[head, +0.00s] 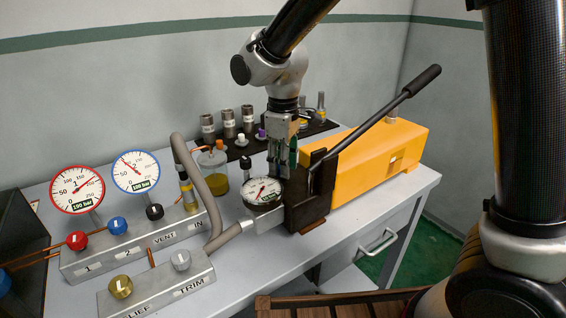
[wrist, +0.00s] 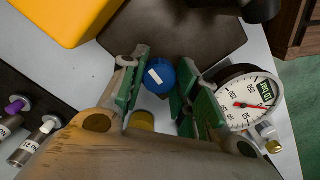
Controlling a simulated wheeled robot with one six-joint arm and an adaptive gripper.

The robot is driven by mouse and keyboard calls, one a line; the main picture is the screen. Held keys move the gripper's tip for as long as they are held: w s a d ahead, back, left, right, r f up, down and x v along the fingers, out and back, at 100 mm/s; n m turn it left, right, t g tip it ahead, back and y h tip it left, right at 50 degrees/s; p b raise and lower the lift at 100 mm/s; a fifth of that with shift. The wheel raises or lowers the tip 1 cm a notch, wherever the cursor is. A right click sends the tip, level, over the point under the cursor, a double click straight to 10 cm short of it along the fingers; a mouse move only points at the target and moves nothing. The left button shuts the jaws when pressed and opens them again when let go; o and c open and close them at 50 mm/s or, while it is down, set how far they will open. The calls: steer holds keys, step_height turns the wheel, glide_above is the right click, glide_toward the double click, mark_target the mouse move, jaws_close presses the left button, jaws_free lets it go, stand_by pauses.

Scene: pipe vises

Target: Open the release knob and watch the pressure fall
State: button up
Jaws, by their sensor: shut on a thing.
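The hand pump has an orange-yellow body (head: 375,160), a dark end block (head: 307,208) and a long black lever (head: 385,105). My gripper (head: 283,172) points down at this block, beside the pump's round gauge (head: 262,190). In the wrist view, my green-padded fingers (wrist: 158,92) are shut on a blue round knob (wrist: 160,73) with a white mark, which I take as the release knob. The head view hides this knob behind my fingers. The pump gauge also shows in the wrist view (wrist: 249,100), with a red needle; its digits are too small to read surely.
A grey hose (head: 200,175) arches nearby. Bottles and fittings stand on a dark tray (head: 235,150) behind my gripper.

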steer(key=o, duration=1)
step_height(320, 180, up, 12)
steer(key=d+r+m, duration=0.1)
steer(key=d, duration=0.3)
steer(key=s+d+r+m, duration=0.1)
steer(key=d, duration=0.3)
steer(key=d+r+m+t, duration=0.1)
steer(key=d, duration=0.3)
steer(key=shift+s+d+r+m+y, duration=0.1)
steer(key=shift+s+d+m+y, duration=0.05)
steer(key=shift+s+m+y, duration=0.15)
steer(key=s+d+m+t, duration=0.1)
steer(key=s+d+m, duration=0.2)
steer(key=s+d, duration=0.2)
steer(key=s+d+f+m+t, duration=0.1)
steer(key=s+d+m, duration=0.2)
steer(key=d, duration=0.6)
steer(key=s+d+f+m+t, duration=0.1)
steer(key=s+d+m, duration=0.2)
steer(key=s+d, duration=0.3)
steer(key=shift+s+d+f, duration=0.15)
steer(key=shift+s+d, duration=0.05)
steer(key=shift+s, duration=0.35)
steer(key=shift+s+d+f, duration=0.1)
steer(key=shift+s+d, duration=0.1)
steer(key=shift+s, duration=0.3)
